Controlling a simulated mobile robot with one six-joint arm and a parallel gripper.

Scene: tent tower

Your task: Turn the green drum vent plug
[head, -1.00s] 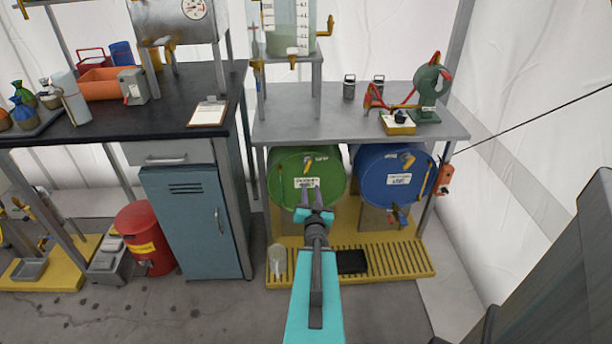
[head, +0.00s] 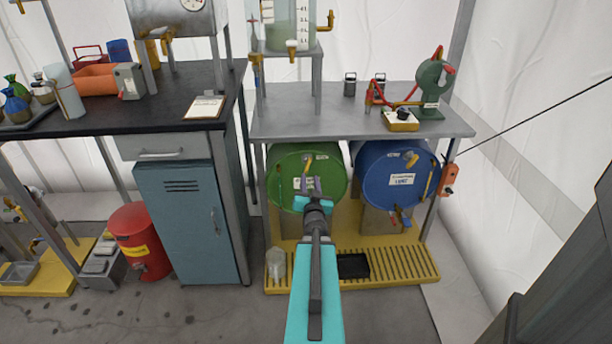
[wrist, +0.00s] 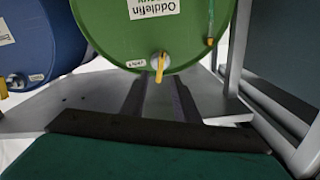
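The green drum (head: 335,170) lies on its side under the grey bench, its round end facing me. Its vent plug (head: 308,167), with a yellow handle, is near the top of that end. In the wrist view, the plug (wrist: 160,63) appears near the lower rim of the green drum (wrist: 115,35), its handle hanging between the fingers. My gripper (head: 310,184) is in front of the drum, just below the plug, and hides part of the white label. In the wrist view, my gripper (wrist: 160,82) is open. I cannot tell whether the fingertips reach around the handle.
A blue drum (head: 375,187) with a similar yellow handle lies to the right. The bench top (head: 285,122) is above both drums. A yellow grated tray (head: 405,267) with a black pan (head: 352,265) and a clear beaker (head: 276,264) is below. A blue cabinet (head: 180,235) stands left.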

